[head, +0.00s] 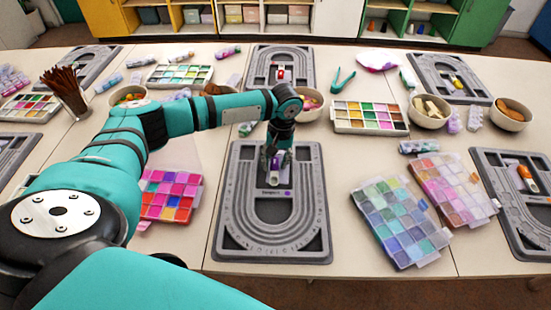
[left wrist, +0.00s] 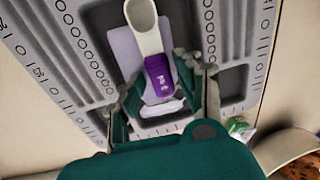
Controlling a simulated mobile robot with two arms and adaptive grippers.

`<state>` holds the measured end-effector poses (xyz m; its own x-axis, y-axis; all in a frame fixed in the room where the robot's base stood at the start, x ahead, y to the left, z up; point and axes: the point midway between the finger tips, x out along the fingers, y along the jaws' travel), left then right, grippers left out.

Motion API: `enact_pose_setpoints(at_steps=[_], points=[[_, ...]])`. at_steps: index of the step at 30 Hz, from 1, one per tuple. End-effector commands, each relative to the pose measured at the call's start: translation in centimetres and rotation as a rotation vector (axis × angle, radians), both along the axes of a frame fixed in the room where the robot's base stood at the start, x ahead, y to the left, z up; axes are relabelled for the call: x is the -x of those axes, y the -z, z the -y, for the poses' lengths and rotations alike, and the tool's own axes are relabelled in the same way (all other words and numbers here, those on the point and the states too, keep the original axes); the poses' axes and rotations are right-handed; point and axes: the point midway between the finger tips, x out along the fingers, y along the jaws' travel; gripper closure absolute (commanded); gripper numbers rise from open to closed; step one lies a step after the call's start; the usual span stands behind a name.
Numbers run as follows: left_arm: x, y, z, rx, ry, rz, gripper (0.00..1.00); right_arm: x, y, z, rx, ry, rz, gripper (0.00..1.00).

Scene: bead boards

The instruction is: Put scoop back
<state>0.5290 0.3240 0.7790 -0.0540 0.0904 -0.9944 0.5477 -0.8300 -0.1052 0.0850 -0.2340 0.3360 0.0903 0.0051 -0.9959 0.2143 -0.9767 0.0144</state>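A scoop (left wrist: 158,76) with a white bowl and a purple handle lies over a pale lavender card in the middle of a grey bead board (head: 312,220). The bead board also shows in the left wrist view (left wrist: 215,25). My left gripper (head: 276,160) points down over the board's middle. In the left wrist view the gripper (left wrist: 162,92) has its fingers apart, one on each side of the purple handle, with gaps showing. In the head view the gripper largely hides the scoop. My right gripper is not in view.
Bead boxes stand right of the board (head: 402,212) and left of it (head: 170,197). Behind are an open bead tray (head: 368,118), green tweezers (head: 342,80) and bowls (head: 428,112). A cup of brown sticks (head: 66,92) stands left. Bare table shows right of the board.

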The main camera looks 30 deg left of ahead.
Motion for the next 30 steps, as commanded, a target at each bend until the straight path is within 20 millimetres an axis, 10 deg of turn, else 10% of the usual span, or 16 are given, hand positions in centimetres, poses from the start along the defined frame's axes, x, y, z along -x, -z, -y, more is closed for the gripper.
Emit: enact_pose_setpoints(at_steps=[13,30], points=[[-0.1,-0.8,-0.1,-0.001,-0.001,0.004,0.56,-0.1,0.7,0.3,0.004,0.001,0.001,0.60],[-0.7,-11.8,1.0,0.001,0.000,0.002,0.56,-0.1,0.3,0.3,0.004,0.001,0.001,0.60]])
